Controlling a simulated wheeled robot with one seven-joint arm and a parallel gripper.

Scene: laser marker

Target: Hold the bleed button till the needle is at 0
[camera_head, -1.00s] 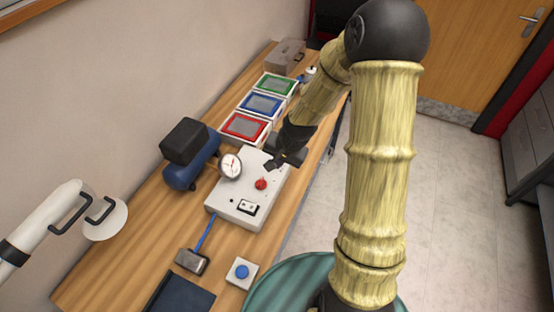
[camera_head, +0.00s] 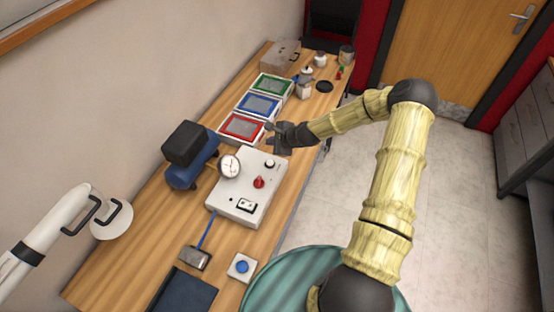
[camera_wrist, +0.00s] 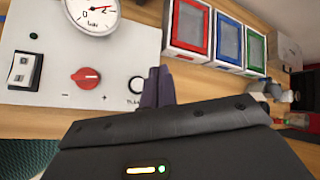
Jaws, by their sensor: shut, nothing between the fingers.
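The white control box (camera_head: 225,201) stands on the bench with a round gauge (camera_head: 230,166), a red knob (camera_head: 259,182), a black rocker switch (camera_head: 246,205) and a round black-rimmed button (camera_head: 270,164) at its far corner. In the wrist view, the gauge (camera_wrist: 92,14) is cut off at the top; its red needle points right, off to the side of the dial. The button (camera_wrist: 136,85) shows there too, its label partly hidden by my fingers. My gripper (camera_head: 270,128) is shut and empty, beyond the box near the red-framed tray, apart from the button. Its fingers (camera_wrist: 158,84) show dark beside the button.
Red (camera_head: 242,127), blue (camera_head: 260,105) and green (camera_head: 272,87) framed trays line the bench behind the box. A blue compressor (camera_head: 192,168) stands left. Floor at right is clear.

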